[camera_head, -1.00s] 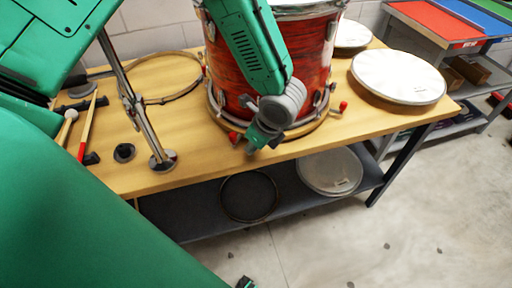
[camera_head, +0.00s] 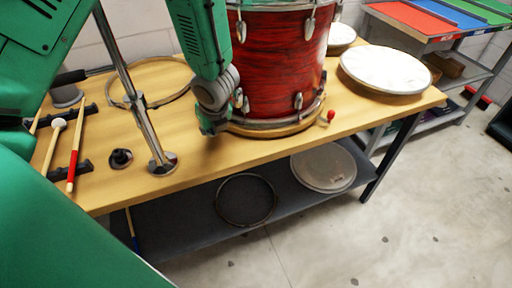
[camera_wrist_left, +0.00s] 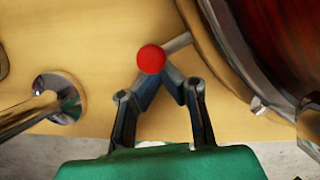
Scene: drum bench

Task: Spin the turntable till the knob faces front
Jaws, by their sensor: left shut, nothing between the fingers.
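The red drum (camera_head: 280,65) stands upright on a round wooden turntable (camera_head: 285,130) at the bench's front edge. A red knob (camera_head: 331,115) sticks out at the turntable's front right. Another red knob (camera_wrist_left: 151,58) on a short grey peg shows in the left wrist view; my arm hides it in the head view. My left gripper (camera_head: 212,128) is at the turntable's left front side. In the wrist view its fingers (camera_wrist_left: 161,78) are together, tips right at that knob; I cannot tell whether they touch it. My right gripper is out of view.
A chrome stand (camera_head: 160,160) rises from the bench left of my left gripper. Mallets and sticks (camera_head: 75,150) lie further left, a hoop (camera_head: 150,80) behind. A white drumhead (camera_head: 385,70) lies at the right. The bench between stand and turntable is mostly clear.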

